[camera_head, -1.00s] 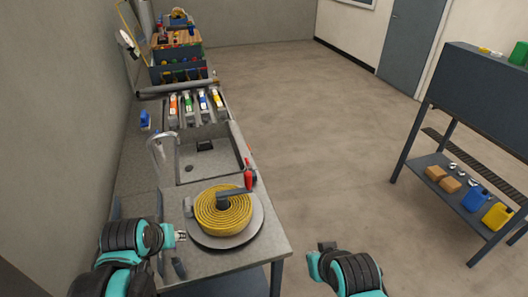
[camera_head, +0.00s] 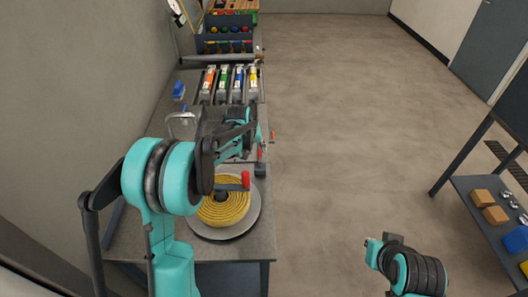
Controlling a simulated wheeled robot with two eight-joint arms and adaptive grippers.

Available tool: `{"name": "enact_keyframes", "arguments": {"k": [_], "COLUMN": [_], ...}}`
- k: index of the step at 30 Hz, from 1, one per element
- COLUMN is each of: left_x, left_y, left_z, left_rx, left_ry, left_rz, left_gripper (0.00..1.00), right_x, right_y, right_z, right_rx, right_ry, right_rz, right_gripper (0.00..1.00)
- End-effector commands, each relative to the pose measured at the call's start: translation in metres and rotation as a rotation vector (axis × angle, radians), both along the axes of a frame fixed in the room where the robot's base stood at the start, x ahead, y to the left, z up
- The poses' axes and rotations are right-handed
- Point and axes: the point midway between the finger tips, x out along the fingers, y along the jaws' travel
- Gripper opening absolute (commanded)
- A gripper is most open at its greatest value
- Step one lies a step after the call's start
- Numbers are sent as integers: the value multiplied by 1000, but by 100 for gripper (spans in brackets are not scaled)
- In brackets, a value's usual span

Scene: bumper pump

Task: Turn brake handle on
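A yellow hose coil (camera_head: 222,208) lies on a round grey plate at the near end of the bench. A dark crank bar with an upright red knob (camera_head: 245,180) crosses its hub. Just beyond, at the bench's right edge, a small red handle (camera_head: 260,153) shows in part above a dark block (camera_head: 260,170); it may be the brake handle. My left gripper (camera_head: 260,138) is above and close to this red handle, partly hidden by my own arm; contact and finger opening are unclear. My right gripper (camera_head: 373,250) is over the floor right of the bench, away from the handle.
A shelf (camera_head: 480,190) stands at the right. The floor between is clear.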

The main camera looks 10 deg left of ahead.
Motion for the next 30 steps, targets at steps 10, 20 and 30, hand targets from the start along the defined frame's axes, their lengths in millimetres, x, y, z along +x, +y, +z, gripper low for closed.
{"name": "enact_keyframes", "arguments": {"k": [10, 20, 30], "left_x": [21, 24, 24], "left_y": [-4, -4, -4], "left_z": [-47, -52, -52], "left_rx": [1, 1, 1], "left_ry": [-1, -1, -1], "left_rz": [-2, -1, -2], "left_gripper": [35, 35, 0], "right_x": [0, 0, 0], "right_y": [0, 0, 0], "right_z": [-14, -15, -15], "right_rx": [0, 0, 0], "right_ry": [0, 0, 0], "right_rz": [0, 0, 0], "right_gripper": [0, 0, 0]}}
